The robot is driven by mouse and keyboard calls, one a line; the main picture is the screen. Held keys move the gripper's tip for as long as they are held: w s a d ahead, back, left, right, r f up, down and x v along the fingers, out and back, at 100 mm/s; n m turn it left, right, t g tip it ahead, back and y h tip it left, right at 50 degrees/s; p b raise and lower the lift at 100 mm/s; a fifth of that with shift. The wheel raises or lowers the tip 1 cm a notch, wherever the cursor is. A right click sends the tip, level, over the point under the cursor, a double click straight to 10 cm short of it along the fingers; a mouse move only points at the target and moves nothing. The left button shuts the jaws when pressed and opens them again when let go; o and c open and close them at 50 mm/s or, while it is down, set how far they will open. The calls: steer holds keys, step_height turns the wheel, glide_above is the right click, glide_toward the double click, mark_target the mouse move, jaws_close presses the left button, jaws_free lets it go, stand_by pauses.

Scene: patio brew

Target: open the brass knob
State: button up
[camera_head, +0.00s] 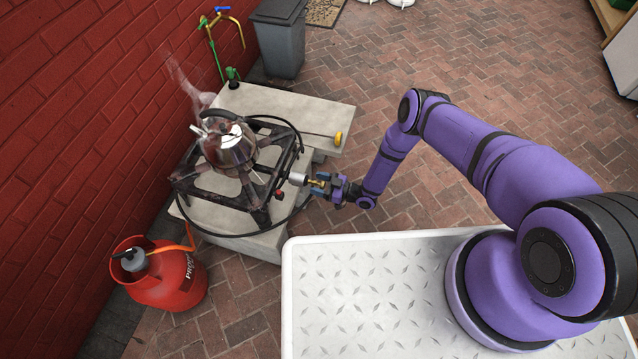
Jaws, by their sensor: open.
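The brass knob (317,182) is a small gold-coloured piece beside a short silver cylinder at the right side of the black burner stand (256,188). My gripper (320,184) reaches in from the right at the height of the stand. Its jaws are open and lie around or right beside the knob. The picture is too small to tell whether they touch it. The jaws hide part of the knob.
A steaming kettle (228,143) sits on the stand. A black hose (222,235) loops around it. A red gas bottle (170,278) stands at the lower left. Pale slabs (275,104) lie beneath and behind, with a yellow round piece (338,138) at one edge. Brick paving on the right is open.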

steer(key=shift+c, duration=0.3)
steer(key=c, duration=0.9)
steer(key=shift+o, duration=0.2)
